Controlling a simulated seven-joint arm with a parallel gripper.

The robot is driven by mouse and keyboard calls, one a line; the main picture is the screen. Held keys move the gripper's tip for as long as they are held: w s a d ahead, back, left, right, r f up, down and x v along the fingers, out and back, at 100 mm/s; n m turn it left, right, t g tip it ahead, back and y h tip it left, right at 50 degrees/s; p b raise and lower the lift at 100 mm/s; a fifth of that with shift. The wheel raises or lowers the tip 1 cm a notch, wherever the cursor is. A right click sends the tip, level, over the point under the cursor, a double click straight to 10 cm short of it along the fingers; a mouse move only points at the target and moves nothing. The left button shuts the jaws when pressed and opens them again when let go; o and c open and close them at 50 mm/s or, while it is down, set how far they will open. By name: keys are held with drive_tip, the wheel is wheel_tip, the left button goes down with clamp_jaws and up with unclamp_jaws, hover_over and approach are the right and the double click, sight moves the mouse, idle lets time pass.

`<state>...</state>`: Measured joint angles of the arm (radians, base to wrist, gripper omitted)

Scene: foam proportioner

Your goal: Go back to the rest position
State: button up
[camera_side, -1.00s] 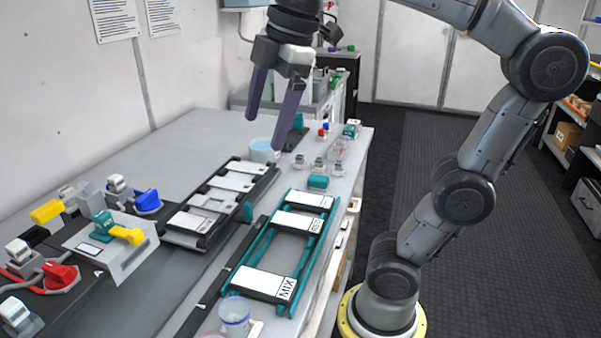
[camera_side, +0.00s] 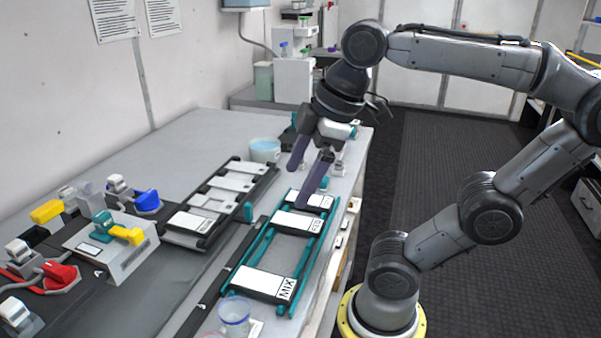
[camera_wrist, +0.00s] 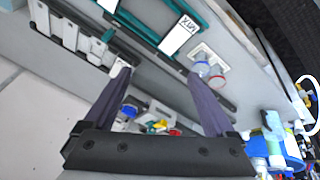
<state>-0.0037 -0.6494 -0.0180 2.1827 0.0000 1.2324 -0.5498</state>
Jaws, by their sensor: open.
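My gripper (camera_side: 300,178) is open and empty, its two purple fingers spread apart and pointing down. In the side view it hangs over the far end of the teal rack (camera_side: 252,252), which holds white plates, one labelled MIX (camera_side: 265,283). In the wrist view the open fingers (camera_wrist: 158,85) frame the bench, with nothing between their tips. The MIX plate also shows in the wrist view (camera_wrist: 180,33). I cannot tell the exact height of the fingertips above the rack.
A black rack with pale plates (camera_side: 222,193) lies left of the teal one. A bluish cup (camera_side: 265,150) stands behind, and a clear cup (camera_side: 235,314) in front. A grey box with colored valves (camera_side: 112,247) is at the left. The back-left bench surface (camera_side: 165,143) is clear.

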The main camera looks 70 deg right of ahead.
wheel_tip(320, 180, down, 8)
drive_tip(key=m+t, duration=0.1)
drive_tip(key=m, duration=0.5)
drive_tip(key=shift+s, duration=0.3)
